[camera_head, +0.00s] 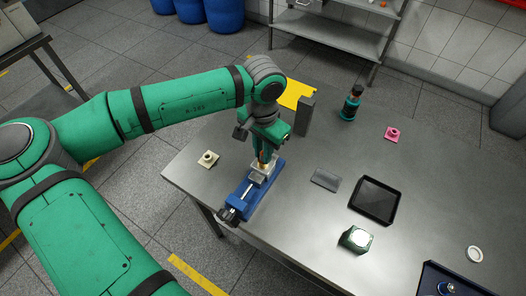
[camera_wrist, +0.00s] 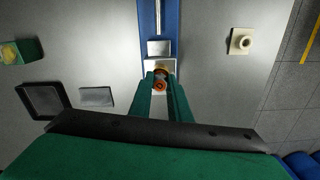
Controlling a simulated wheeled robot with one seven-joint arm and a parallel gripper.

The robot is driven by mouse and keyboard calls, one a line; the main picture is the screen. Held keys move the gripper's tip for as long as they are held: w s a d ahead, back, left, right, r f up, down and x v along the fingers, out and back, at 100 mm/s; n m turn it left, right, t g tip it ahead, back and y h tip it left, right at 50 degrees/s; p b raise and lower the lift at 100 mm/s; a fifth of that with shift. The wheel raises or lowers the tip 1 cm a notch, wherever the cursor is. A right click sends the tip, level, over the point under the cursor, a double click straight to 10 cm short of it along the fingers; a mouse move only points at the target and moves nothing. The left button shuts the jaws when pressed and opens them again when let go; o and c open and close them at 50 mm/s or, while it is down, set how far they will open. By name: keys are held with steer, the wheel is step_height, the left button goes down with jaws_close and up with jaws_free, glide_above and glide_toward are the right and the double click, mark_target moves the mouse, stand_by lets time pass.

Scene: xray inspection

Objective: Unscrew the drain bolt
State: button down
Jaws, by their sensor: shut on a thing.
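My gripper (camera_head: 266,151) points down over the blue vise (camera_head: 240,200) near the table's left edge. In the wrist view, the two green fingers (camera_wrist: 160,86) are shut on a small orange-brown drain bolt (camera_wrist: 160,79). The bolt sits at a pale block (camera_wrist: 161,64) held at the vise jaws. The fingers partly hide the bolt and the block. I cannot tell whether the bolt is still threaded in.
A beige flanged part (camera_head: 208,159) stands left of the vise. To the right are a grey plate (camera_head: 326,180), black tray (camera_head: 375,201), green box (camera_head: 355,239), pink part (camera_head: 392,133), dark bottle (camera_head: 350,104) and white ring (camera_head: 474,254). The table (camera_head: 300,220) is bare between them.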

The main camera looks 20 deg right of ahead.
steer(key=shift+r, duration=0.35)
steer(key=shift+r, duration=1.25)
